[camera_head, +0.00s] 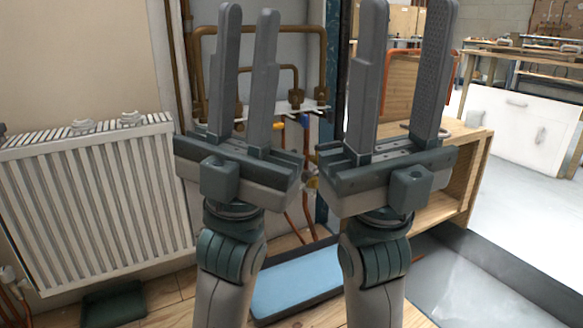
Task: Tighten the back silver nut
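My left gripper (249,14) points upward in front of the copper pipes, with a gap between its two fingers and nothing held. My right gripper (406,5) stands upright to its right, with a wider gap and nothing held. Copper pipes (290,29) with brass-coloured fittings (296,97) run along the wall behind the grippers, apart from them. I cannot make out the back silver nut; the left gripper covers part of the pipework.
A white radiator (95,205) is on the wall at the left. A blue-topped tray (298,283) lies on the wooden floor behind my arms. A wooden cabinet (469,180) stands behind the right gripper. Workbenches and a white cabinet (515,125) are farther back at the right.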

